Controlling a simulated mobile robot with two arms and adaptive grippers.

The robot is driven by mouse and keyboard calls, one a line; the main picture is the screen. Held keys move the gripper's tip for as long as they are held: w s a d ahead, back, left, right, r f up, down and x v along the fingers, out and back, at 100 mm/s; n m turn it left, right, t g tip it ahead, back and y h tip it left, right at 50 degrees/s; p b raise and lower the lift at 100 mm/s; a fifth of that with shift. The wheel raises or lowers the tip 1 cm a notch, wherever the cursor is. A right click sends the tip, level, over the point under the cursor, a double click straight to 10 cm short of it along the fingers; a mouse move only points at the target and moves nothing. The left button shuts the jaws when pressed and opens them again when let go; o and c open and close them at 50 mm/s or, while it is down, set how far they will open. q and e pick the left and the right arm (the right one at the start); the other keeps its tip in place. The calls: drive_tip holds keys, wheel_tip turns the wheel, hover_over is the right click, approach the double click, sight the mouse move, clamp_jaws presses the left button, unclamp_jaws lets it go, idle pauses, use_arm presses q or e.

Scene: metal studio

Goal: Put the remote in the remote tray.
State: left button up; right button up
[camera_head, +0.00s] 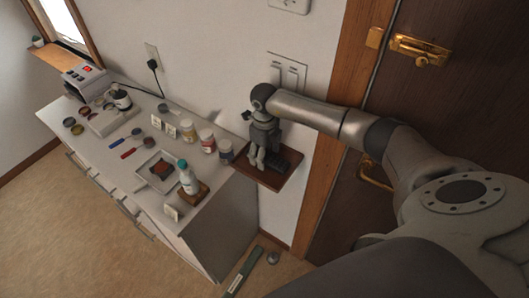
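A dark reddish-brown wooden tray (290,166) sits at the wall between the counter's right end and the door; I take it to be the remote tray. My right arm reaches in from the right, and its gripper (262,163) points down over this tray, its fingers low over the tray's left and middle part. The fingers are small and dark, and I cannot tell whether they are apart or hold anything. I cannot make out a remote for sure; the gripper hides part of the tray. My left gripper is not in view.
A white counter (120,180) carries jars, a bottle (188,180) on a wooden block, a square dish (160,170) and several small items. A long dark green object (243,271) and a small grey rounded object (273,257) lie on the floor. A brown door (465,110) stands at right.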

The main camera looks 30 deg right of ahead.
drive_tip(key=shift+r, duration=0.1)
drive_tip(key=shift+r+p, duration=0.25)
drive_tip(key=shift+p, duration=0.1)
wheel_tip(320, 180, up, 12)
drive_tip(key=p, duration=0.6)
drive_tip(key=shift+f, duration=0.2)
